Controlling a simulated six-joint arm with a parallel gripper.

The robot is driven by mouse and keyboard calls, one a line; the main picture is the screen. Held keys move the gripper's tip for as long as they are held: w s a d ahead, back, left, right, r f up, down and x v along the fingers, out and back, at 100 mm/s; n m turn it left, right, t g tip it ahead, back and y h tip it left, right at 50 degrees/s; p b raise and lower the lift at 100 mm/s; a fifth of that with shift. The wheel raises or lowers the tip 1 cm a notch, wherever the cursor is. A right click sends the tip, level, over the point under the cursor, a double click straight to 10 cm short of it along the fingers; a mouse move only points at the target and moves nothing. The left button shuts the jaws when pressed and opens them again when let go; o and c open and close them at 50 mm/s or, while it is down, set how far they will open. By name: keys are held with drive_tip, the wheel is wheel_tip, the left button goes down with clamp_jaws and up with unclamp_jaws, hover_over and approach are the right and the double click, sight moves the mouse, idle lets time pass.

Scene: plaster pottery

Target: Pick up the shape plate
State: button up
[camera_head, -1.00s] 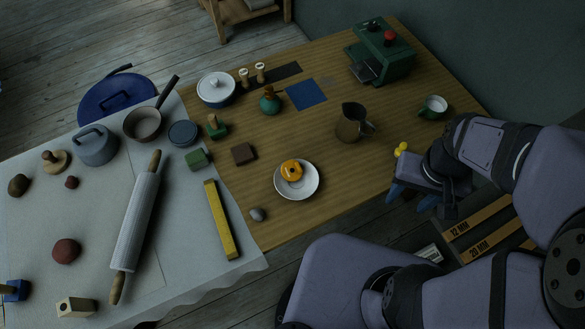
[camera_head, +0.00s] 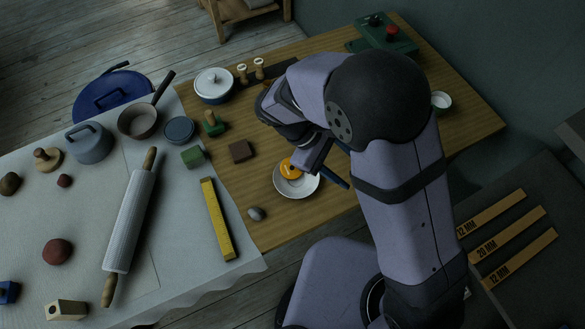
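A white round plate (camera_head: 296,186) lies on the wooden table. An orange piece (camera_head: 290,168) sits on it, partly hidden by my gripper. I cannot tell for sure whether the shape plate is this orange piece or something else. My gripper (camera_head: 321,168) hangs over the right side of the white plate, close to the orange piece. One blue finger shows to the right of the plate's rim. The other finger is hard to make out, so I cannot tell how far the gripper is open or whether it touches anything.
My arm covers the table's middle right. A yellow bar (camera_head: 218,218), a grey stone (camera_head: 256,214) and a brown block (camera_head: 241,151) lie left of the plate. A green machine (camera_head: 385,38) stands at the back. The wood in front of the plate is clear.

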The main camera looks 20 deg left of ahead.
sight(292, 171)
drive_tip(key=a+f+n+t, duration=0.1)
drive_tip(key=a+n, duration=0.1)
drive_tip(key=a, duration=0.1)
drive_tip(key=s+a+f+n+t+h, duration=0.1)
drive_tip(key=a+n+t, duration=0.1)
drive_tip(key=a, duration=0.2)
drive_tip(key=a+f+n+t+b, duration=0.1)
drive_tip(key=a+f+n+t, duration=0.1)
drive_tip(key=a, duration=0.1)
drive_tip(key=shift+s+a+h, duration=0.25)
drive_tip(key=shift+a+h, duration=0.05)
drive_tip(key=s+a+n+t, duration=0.1)
drive_tip(key=a, duration=0.1)
drive_tip(key=s+a+f+n+t, duration=0.1)
drive_tip(key=a+t, duration=0.1)
drive_tip(key=a, duration=0.1)
drive_tip(key=s+a+f+n+t+y+b, duration=0.1)
drive_tip(key=a, duration=0.1)
drive_tip(key=shift+s+a+n+t, duration=0.15)
drive_tip(key=shift+s+n+t, duration=0.25)
drive_tip(key=shift+p+x, duration=0.45)
drive_tip(key=shift+x, duration=0.65)
drive_tip(key=shift+w+d+p, duration=0.45)
drive_tip(key=shift+w+d, duration=0.05)
drive_tip(key=p+x, duration=0.1)
drive_tip(key=x, duration=0.2)
drive_tip(key=shift+w+d+f, duration=0.25)
drive_tip(key=shift+w, duration=0.1)
